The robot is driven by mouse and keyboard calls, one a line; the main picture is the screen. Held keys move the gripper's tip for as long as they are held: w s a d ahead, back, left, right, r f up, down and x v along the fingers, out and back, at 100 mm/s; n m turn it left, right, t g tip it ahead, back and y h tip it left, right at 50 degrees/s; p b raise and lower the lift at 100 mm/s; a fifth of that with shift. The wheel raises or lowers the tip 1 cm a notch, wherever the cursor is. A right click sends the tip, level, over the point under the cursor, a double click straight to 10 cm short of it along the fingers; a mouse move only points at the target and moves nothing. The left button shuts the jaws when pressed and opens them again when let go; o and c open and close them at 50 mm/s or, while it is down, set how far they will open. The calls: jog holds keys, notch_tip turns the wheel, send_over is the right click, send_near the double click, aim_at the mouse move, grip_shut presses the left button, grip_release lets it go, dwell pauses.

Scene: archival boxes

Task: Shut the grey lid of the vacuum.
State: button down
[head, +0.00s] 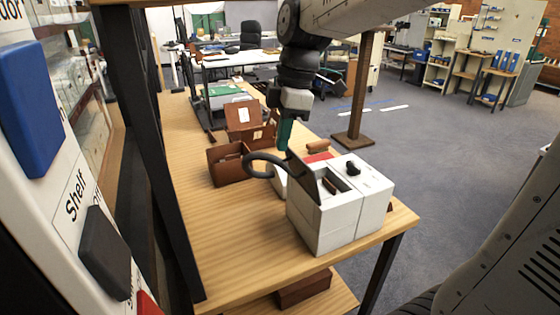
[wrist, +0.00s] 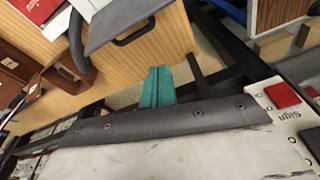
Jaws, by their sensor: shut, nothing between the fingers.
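The vacuum is a white box (head: 325,226) near the front right corner of the wooden table. Its grey lid (head: 303,175) stands raised on the left side of the opening, which shows dark inside. The lid also shows in the wrist view (wrist: 115,20), at the top, with a black loop beside it. My gripper (head: 285,135) has teal fingers pointing down, beyond and slightly above the lid in the head view. The fingers are together and empty, and in the wrist view (wrist: 157,88) they appear apart from the lid.
A dark grey hose (head: 262,160) loops out left of the vacuum. Brown boxes (head: 228,165) stand behind it on the table (head: 235,240). A red item (head: 318,157) lies behind the vacuum. The table's front left is clear. A black post (head: 135,130) rises at the left edge.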

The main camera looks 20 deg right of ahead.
aim_at(295, 176)
jog(key=w+d+f+n, duration=0.1)
jog(key=w+f+n, duration=0.1)
jog(key=f, duration=0.6)
jog(key=shift+w+f+n, duration=0.25)
jog(key=shift+w+n, duration=0.15)
jog(key=shift+w, duration=0.5)
